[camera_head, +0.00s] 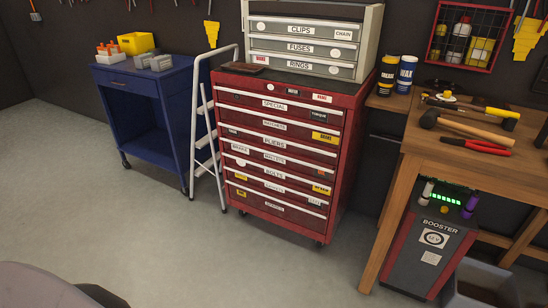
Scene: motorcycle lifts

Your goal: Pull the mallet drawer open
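One drawer near mid-height carries a small white label that seems to read MALLETS; I take this as the mallet drawer (273,156). Its front looks flush with the others, so it appears shut. The drawers above it read PLIERS (275,142) and, at the top, SPECIAL (275,104). Neither of my grippers is in view.
A white step ladder (195,125) leans close to the cabinet's left side, beside a blue cart (175,100). A wooden workbench (420,165) with a black-headed mallet (430,118) stands right, above a booster unit (425,245). Floor before the cabinet is clear.

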